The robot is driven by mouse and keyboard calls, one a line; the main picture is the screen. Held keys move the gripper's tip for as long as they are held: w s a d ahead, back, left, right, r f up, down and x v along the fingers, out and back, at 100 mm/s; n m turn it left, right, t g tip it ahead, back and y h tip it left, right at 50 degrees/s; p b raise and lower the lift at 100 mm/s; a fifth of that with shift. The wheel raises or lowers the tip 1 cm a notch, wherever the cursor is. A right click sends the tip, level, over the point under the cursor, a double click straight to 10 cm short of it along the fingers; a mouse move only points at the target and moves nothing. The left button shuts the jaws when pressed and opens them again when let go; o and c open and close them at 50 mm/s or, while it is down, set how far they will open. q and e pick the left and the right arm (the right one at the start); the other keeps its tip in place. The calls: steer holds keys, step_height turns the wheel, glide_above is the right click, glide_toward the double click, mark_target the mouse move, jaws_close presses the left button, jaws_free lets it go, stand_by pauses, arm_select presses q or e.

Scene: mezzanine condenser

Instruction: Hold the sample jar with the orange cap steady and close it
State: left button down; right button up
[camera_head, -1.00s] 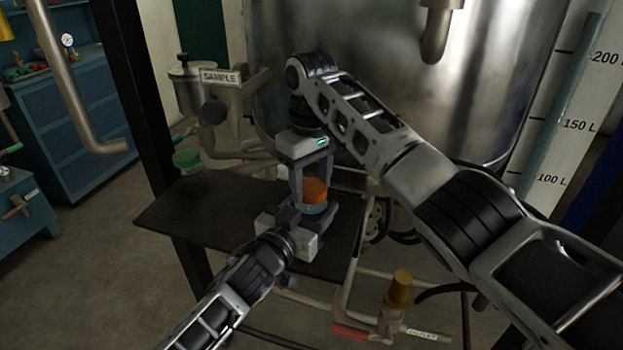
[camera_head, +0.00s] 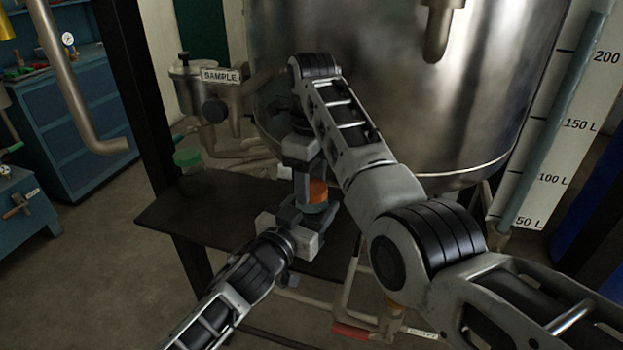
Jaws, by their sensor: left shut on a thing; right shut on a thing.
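The sample jar (camera_head: 314,208) stands over the dark shelf, upright, with its orange cap (camera_head: 318,191) on top. My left gripper (camera_head: 312,214) comes from the lower left and is shut around the jar's body, hiding much of it. My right gripper (camera_head: 309,190) reaches down from above and is shut on the orange cap. Its near finger covers the cap's left part. I cannot tell whether the cap is fully seated on the jar.
The dark shelf (camera_head: 210,218) has free room to the left. A green-capped jar (camera_head: 187,160) stands at its back left. A valve with a SAMPLE label (camera_head: 220,76) and a large steel tank (camera_head: 420,110) are behind. A red-handled valve (camera_head: 352,331) lies low in front.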

arm_select(q)
steer(key=shift+f, duration=0.1)
arm_select(e)
steer(key=o, duration=1)
arm_select(q)
steer(key=shift+c, duration=1.6)
jaws_free()
arm_select(e)
steer(key=shift+f+b, duration=0.3)
arm_select(q)
steer(key=v, duration=1.6)
